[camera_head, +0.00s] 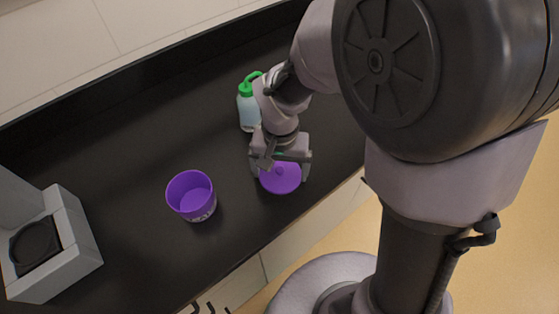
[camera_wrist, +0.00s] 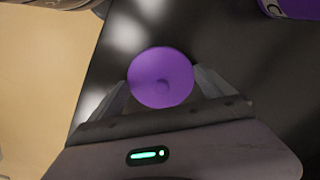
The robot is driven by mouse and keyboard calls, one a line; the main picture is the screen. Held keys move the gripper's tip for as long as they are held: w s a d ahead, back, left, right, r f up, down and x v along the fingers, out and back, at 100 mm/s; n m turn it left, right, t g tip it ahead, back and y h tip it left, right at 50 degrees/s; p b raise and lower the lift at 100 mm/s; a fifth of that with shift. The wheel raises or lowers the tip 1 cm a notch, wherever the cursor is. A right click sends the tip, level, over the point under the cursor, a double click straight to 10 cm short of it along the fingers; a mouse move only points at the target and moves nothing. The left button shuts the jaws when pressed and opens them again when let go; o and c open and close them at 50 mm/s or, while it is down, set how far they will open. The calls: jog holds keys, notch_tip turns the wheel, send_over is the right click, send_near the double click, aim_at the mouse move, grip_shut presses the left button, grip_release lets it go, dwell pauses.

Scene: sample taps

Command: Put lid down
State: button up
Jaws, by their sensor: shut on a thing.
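The purple round lid (camera_head: 281,180) is between the fingers of my gripper (camera_head: 280,168), low over the black counter near its front edge. My gripper is shut on the lid. I cannot tell whether the lid touches the counter. An open purple tub (camera_head: 191,196) stands upright on the counter to the left of the lid; its edge also shows at the top right of the wrist view (camera_wrist: 292,9).
A bottle with a green top (camera_head: 249,108) stands behind my gripper, close to the arm. A grey-white device with a dark round part (camera_head: 45,247) is at the far left. The black counter (camera_head: 135,150) is clear between the tub and the back edge.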

jog(key=o, duration=1)
jog(key=shift+f, duration=0.15)
notch_tip(320, 180, up, 12)
jog(key=p, duration=0.6)
notch_tip(320, 180, up, 9)
jog(key=m+t+y, duration=0.1)
jog(key=t, duration=0.2)
send_over(280, 172)
jog(key=s+d, duration=0.5)
jog(key=s+r+t, duration=0.1)
jog(key=s, duration=0.1)
jog(key=s+d+r+t, duration=0.1)
jog(key=s+d+m+y, duration=0.1)
jog(key=s, duration=0.1)
jog(key=shift+s+r+t+b, duration=0.3)
jog(key=shift+r+t, duration=0.1)
